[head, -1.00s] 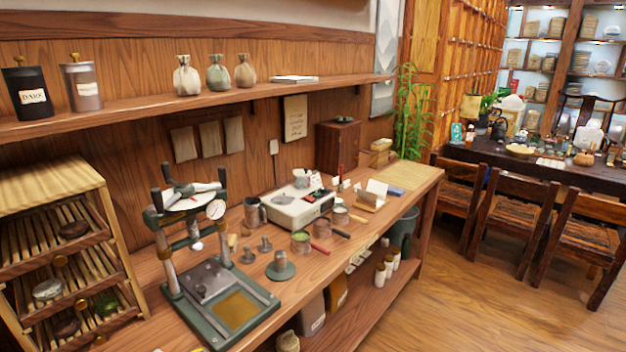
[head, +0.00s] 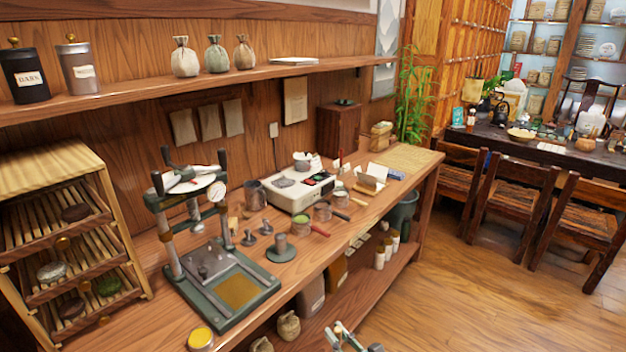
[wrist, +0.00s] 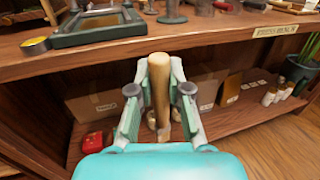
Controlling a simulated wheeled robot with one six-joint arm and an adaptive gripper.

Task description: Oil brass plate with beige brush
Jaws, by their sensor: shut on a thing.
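The brass plate (head: 238,291) is a flat golden square in the dark green base of the press on the bench. The gripper is in front of the bench, below the top's edge and apart from the plate. In the head view, my gripper (head: 345,340) shows only partly at the bottom edge.
A round yellow tin (head: 201,339) stands on the bench near its front edge, left of the press base. The press posts (head: 170,250) rise around the plate. The lower shelf (head: 345,305) holds boxes, small sacks and white jars.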

